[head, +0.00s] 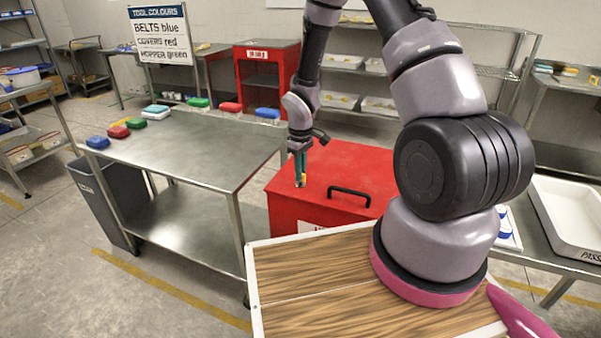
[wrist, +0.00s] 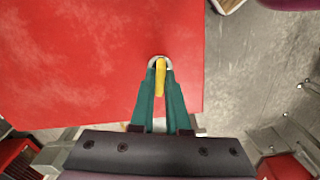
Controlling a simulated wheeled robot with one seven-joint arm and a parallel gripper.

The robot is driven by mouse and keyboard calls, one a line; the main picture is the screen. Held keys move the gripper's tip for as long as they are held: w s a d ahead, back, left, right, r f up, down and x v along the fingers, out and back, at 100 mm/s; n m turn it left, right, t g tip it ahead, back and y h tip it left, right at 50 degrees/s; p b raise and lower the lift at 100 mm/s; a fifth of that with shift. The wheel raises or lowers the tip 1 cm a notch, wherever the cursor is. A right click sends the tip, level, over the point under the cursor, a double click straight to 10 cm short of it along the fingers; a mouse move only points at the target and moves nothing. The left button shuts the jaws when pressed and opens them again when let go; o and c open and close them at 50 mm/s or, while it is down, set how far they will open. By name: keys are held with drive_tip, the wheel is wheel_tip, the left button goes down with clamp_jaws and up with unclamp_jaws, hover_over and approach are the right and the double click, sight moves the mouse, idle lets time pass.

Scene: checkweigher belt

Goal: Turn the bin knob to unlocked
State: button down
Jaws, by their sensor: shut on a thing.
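The red bin (head: 330,188) stands in front of me with a flat lid and a black bar handle (head: 349,192). Its knob has a yellow grip bar (wrist: 160,78) on a pale round base (wrist: 153,62), near the lid's edge. In the head view the knob (head: 300,182) shows only as a small yellow and white spot under my fingers. My gripper (wrist: 160,88) points down over the lid, with its green fingers shut on the yellow bar. In the wrist view the bar runs nearly along the fingers' direction. Any lock markings are hidden or too small to read.
A steel table (head: 195,150) stands left of the bin, with coloured blocks (head: 119,131) along its far side. A grey waste bin (head: 112,195) is beside it. A white tray (head: 570,220) lies on a bench at right. A second red cabinet (head: 266,75) stands behind.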

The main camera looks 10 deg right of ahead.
drive_tip(key=shift+n, duration=1.3)
drive_tip(key=c, duration=0.9)
unclamp_jaws()
wheel_tip(320, 180, up, 11)
drive_tip(key=shift+f, duration=0.1)
